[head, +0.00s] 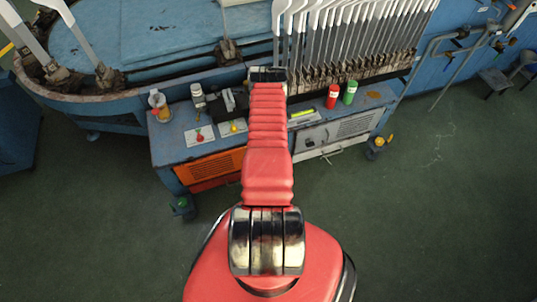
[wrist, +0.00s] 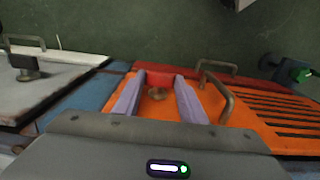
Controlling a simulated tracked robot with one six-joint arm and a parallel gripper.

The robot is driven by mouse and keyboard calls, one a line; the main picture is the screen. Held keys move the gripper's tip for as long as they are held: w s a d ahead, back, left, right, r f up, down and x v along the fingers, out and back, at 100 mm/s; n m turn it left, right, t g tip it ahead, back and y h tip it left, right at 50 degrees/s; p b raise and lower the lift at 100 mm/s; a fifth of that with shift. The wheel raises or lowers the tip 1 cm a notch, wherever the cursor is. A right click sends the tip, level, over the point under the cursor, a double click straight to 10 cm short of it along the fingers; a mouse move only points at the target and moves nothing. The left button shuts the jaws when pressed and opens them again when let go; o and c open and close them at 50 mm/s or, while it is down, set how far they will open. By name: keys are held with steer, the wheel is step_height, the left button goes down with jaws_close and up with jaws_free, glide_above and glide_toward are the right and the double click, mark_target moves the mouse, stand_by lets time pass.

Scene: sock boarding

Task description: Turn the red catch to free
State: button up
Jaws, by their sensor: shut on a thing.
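In the wrist view, the two pale purple fingers of my gripper (wrist: 160,82) reach over an orange vented panel (wrist: 240,128). A round brass-coloured part (wrist: 157,94) lies between the fingers, just below the catch in the picture. The far ends of the catch are partly covered by the fingers. In the head view, the orange panel (head: 213,169) is on the front of the blue cart, and my red arm hides the gripper and the catch.
A bent metal handle (wrist: 217,88) stands close to the right finger. A pale panel (wrist: 60,82) with its own handle is at the left. A red bottle (head: 333,97) and a green bottle (head: 350,93) stand on the cart top. The green floor in front is clear.

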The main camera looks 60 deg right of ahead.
steer(key=c, duration=0.4)
steer(key=shift+a+g, duration=0.15)
steer(key=shift+g, duration=0.15)
steer(key=shift+w+g+h, duration=0.1)
steer(key=shift+g+h, duration=0.2)
steer(key=shift+h, duration=0.3)
steer(key=o, duration=1.1)
steer(key=shift+w+r, duration=0.1)
steer(key=shift+w+a+r, duration=0.2)
steer(key=shift+r, duration=2.05)
steer(key=shift+w+a+r, duration=0.2)
steer(key=shift+a+r, duration=0.05)
steer(key=shift+r, duration=1.95)
steer(key=shift+w+a+r, duration=0.2)
steer(key=shift+r, duration=2.05)
